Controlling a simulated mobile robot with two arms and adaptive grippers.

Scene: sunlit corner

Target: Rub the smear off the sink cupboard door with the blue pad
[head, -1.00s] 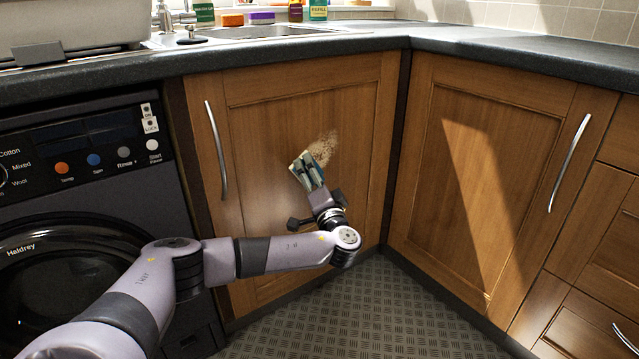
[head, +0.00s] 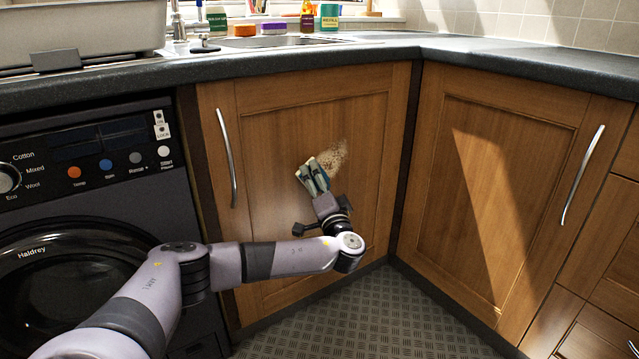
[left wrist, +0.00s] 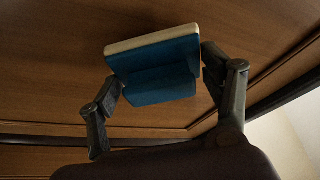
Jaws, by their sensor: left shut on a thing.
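The sink cupboard door (head: 270,135) is brown wood with a metal handle at its left. A pale, speckled smear (head: 334,156) is on its upper middle right. My left gripper (head: 314,178) is in front of the door, just below and left of the smear. It is shut on the blue pad (head: 301,174), which is mostly hidden by the fingers in the head view. In the left wrist view the pad (left wrist: 155,57) shows blue with a cream face towards the wood, held between both fingers. I cannot tell if it touches the door. My right gripper is not in view.
A washing machine (head: 85,230) stands left of the cupboard. Another wooden door (head: 480,190) meets it at the corner on the right. The dark worktop (head: 480,60) runs above, with the sink (head: 270,42) and several bottles behind it. The floor (head: 370,310) below is clear.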

